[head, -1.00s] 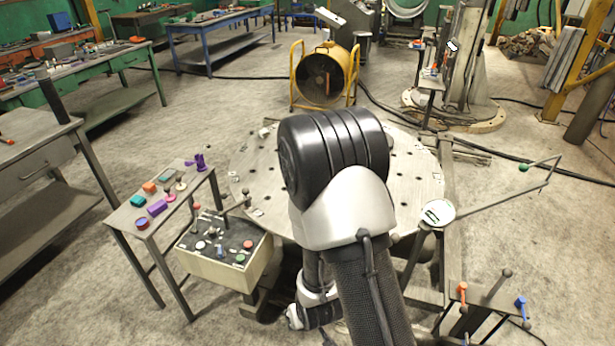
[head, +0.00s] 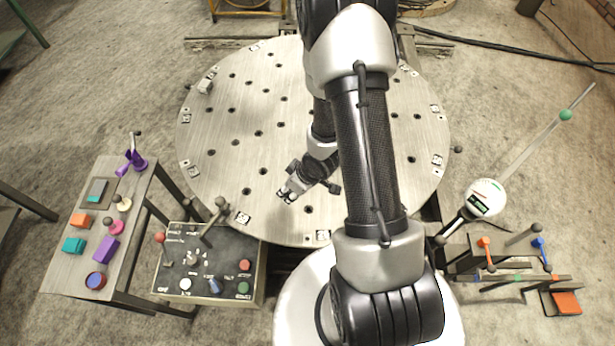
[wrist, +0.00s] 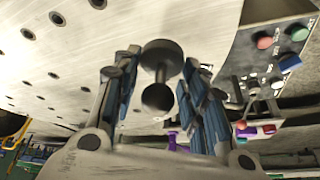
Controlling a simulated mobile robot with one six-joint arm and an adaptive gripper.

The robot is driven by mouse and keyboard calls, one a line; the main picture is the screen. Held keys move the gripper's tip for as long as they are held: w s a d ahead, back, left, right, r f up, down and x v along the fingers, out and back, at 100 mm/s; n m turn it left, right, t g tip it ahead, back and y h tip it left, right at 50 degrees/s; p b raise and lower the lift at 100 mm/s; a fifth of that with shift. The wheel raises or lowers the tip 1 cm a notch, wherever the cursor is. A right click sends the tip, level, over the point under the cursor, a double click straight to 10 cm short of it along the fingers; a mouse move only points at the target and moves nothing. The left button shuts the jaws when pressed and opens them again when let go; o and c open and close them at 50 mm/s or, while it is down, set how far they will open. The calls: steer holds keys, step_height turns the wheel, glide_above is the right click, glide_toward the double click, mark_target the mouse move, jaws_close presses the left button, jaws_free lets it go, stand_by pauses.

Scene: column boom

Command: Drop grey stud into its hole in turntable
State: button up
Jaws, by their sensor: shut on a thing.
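My gripper (head: 287,193) is over the front part of the round steel turntable (head: 270,105). In the wrist view its blue-padded fingers (wrist: 160,78) close on the grey stud (wrist: 162,54), a dark piece with a wide round disc and a ball-shaped end. The turntable (wrist: 75,60) fills the left and middle of the wrist view, with several dark round holes. In the head view the stud is too small to make out at the fingertips. I cannot tell which hole is the stud's own, or how far the stud is from the surface.
A control box (head: 210,262) with levers and buttons stands at the turntable's front left. A small table (head: 70,255) with coloured pieces is farther left. A rod with a white round dial (head: 486,198) and a lever stand (head: 500,262) are at the right. Small clamps sit along the turntable's rim.

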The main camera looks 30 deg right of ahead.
steer(key=s+d+f+n+b, duration=0.2)
steer(key=d+f+b, duration=0.2)
steer(key=f+b, duration=0.1)
steer(key=shift+s+d+f+n+y+b, duration=0.25)
steer(key=shift+s+f+n+y+b, duration=0.05)
steer(key=shift+f+n+y, duration=0.1)
stand_by(0.3)
steer(key=shift+p, duration=0.3)
stand_by(0.6)
steer(key=shift+f, duration=0.15)
stand_by(0.3)
steer(key=shift+f+b, duration=1.95)
steer(key=shift+f, duration=0.25)
steer(key=o, duration=0.8)
